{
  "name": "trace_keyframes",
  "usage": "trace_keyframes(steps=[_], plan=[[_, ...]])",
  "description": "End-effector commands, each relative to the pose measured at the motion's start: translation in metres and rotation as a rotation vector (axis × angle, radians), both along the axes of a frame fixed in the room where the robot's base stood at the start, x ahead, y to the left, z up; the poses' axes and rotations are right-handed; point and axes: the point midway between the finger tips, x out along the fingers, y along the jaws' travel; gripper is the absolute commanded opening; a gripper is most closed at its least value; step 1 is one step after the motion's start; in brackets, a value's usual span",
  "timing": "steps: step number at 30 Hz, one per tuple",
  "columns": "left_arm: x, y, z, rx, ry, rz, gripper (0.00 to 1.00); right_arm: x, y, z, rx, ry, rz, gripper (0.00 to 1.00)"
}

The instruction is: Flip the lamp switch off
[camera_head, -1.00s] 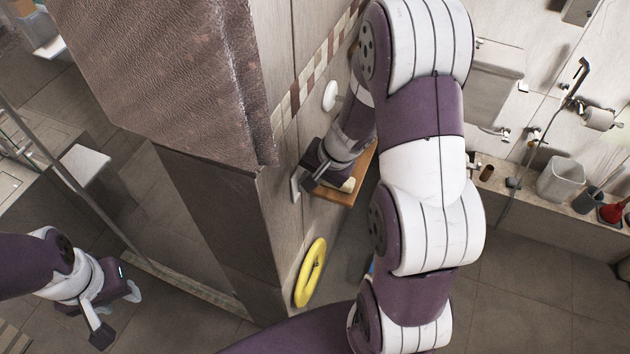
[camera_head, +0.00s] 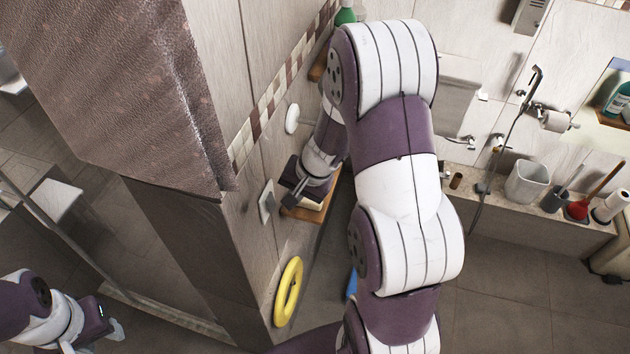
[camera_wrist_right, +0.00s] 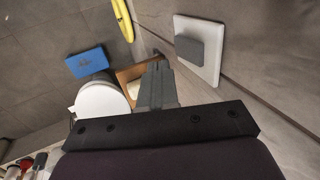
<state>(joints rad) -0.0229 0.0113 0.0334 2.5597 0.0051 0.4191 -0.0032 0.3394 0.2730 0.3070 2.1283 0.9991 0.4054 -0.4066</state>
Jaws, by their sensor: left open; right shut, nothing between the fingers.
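The lamp switch (camera_head: 267,202) is a pale square plate on the tiled wall, left of my right gripper (camera_head: 289,200). In the right wrist view the switch plate is white with a grey rocker (camera_wrist_right: 201,50), at upper right. My right gripper (camera_wrist_right: 156,78) is shut and empty. It is apart from the switch, with a visible gap. I cannot tell which way the rocker is set. My left gripper (camera_head: 98,342) is open and empty at the lower left, partly cut off by the frame edge and far from the switch. No lamp is clearly identifiable.
A wooden shelf (camera_head: 304,213) stands out from the wall behind my right gripper. A yellow ring (camera_head: 288,292) hangs below the switch, and a white round knob (camera_head: 292,119) is above. A wall corner (camera_head: 225,215) is just left of the switch. A blue object (camera_wrist_right: 86,62) lies beyond.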

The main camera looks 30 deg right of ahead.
Motion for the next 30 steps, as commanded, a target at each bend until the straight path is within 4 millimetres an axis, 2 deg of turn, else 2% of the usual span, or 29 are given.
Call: trace_keyframes(steps=[3,9,15,30], plan=[[0.000,0.000,0.007,0.000,0.000,0.000,0.43,-0.004,-0.006,0.025,-0.001,-0.005,-0.002,0.00],[0.000,0.000,0.009,0.000,0.000,0.000,0.43,-0.014,-0.014,0.063,-0.001,-0.005,-0.001,0.00],[0.000,0.000,0.008,0.000,0.000,0.000,0.43,-0.021,-0.019,0.089,0.000,-0.003,-0.001,0.00],[0.000,0.000,0.012,0.000,0.000,0.000,0.43,-0.025,-0.017,0.098,-0.001,0.003,0.012,0.00]])
